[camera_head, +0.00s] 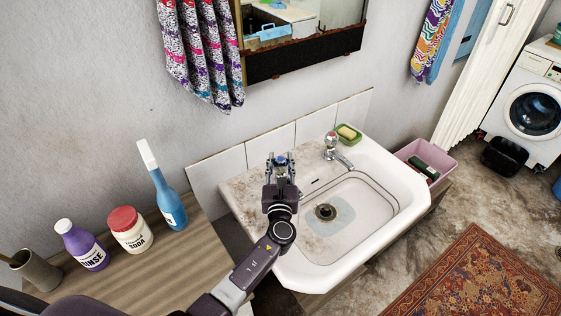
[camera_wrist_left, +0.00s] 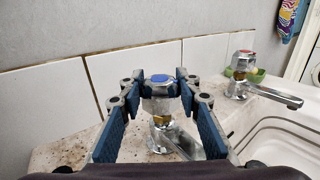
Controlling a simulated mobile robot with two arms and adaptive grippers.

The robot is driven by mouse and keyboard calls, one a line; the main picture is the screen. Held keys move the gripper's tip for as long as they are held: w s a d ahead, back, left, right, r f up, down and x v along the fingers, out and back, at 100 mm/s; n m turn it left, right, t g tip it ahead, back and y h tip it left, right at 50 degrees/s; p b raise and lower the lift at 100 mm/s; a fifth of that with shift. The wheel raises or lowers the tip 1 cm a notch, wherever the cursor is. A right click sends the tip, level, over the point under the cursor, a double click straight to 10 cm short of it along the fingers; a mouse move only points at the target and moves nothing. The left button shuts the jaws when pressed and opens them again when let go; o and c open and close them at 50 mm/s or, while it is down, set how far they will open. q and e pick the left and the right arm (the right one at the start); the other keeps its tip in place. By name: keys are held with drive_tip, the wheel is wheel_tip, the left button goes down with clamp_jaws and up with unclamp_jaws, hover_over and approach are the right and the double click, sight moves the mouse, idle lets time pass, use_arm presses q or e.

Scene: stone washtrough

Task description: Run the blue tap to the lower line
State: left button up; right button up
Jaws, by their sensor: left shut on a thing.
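The blue tap (camera_head: 281,161) stands at the left back of the white sink (camera_head: 409,195). My left gripper (camera_head: 280,168) is shut on the tap's head. In the left wrist view the blue-capped tap (camera_wrist_left: 160,79) sits between the two blue finger pads, and its spout points down and right. A shallow patch of water (camera_head: 344,213) lies around the drain (camera_head: 326,212) on the basin floor. My right gripper is not in view.
A red-capped tap (camera_head: 333,146) stands to the right, beside a green soap dish (camera_head: 348,134). Several bottles, including a blue one (camera_head: 169,200), stand on the wooden counter (camera_head: 190,262) at left. A pink tub (camera_head: 428,154) is right of the sink.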

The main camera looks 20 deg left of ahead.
use_arm(q)
drive_tip(key=o, duration=1.2)
drive_tip(key=shift+c, duration=0.2)
drive_tip(key=v, duration=1.2)
drive_tip(key=shift+a, duration=0.1)
